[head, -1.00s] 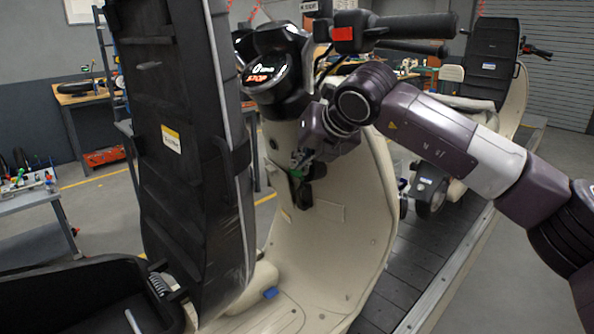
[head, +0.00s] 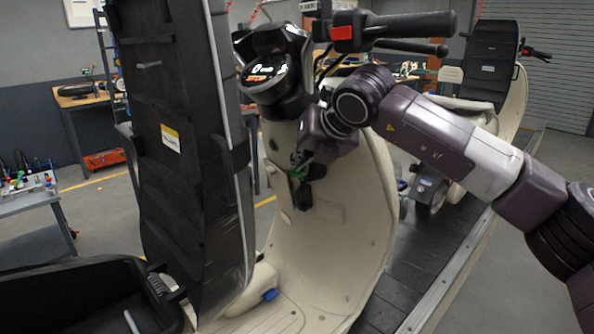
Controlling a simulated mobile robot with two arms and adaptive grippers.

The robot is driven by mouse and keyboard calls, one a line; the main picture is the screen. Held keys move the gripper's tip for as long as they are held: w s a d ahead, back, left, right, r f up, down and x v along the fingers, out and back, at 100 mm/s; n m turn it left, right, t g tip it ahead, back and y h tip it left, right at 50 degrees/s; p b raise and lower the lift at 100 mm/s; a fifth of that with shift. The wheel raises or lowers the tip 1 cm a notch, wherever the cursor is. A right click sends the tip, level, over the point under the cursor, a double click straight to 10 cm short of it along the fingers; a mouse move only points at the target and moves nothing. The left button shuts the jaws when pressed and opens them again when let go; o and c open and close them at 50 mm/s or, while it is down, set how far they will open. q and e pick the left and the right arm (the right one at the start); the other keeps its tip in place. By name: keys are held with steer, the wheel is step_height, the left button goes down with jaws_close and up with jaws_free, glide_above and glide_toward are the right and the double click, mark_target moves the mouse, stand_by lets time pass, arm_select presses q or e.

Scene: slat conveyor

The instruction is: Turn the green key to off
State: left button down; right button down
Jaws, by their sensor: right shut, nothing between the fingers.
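The green key (head: 297,175) shows as a small green patch on the inner side of the cream scooter's front shield (head: 335,235), below the display. My right gripper (head: 303,164) is at the key, its fingers shut and empty. The fingers are small and dark here, and they partly cover the key. I cannot tell whether they touch it, nor which way the key is turned. The scooter's display (head: 264,74) is lit with white and orange-red marks. My left gripper is not in view.
The raised black seat (head: 185,160) stands close on the left of the shield. A black handlebar grip (head: 412,25) juts out above my right arm. A second scooter (head: 490,70) stands behind on the slat conveyor (head: 400,270). A workbench (head: 30,200) is at the left.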

steer(key=shift+s+f, duration=0.1)
steer(key=shift+f, duration=0.45)
steer(key=shift+s+r, duration=0.1)
steer(key=w+r+b+v, duration=0.1)
steer(key=b+v, duration=0.1)
steer(key=v, duration=0.6)
steer(key=shift+r, duration=0.25)
stand_by(0.5)
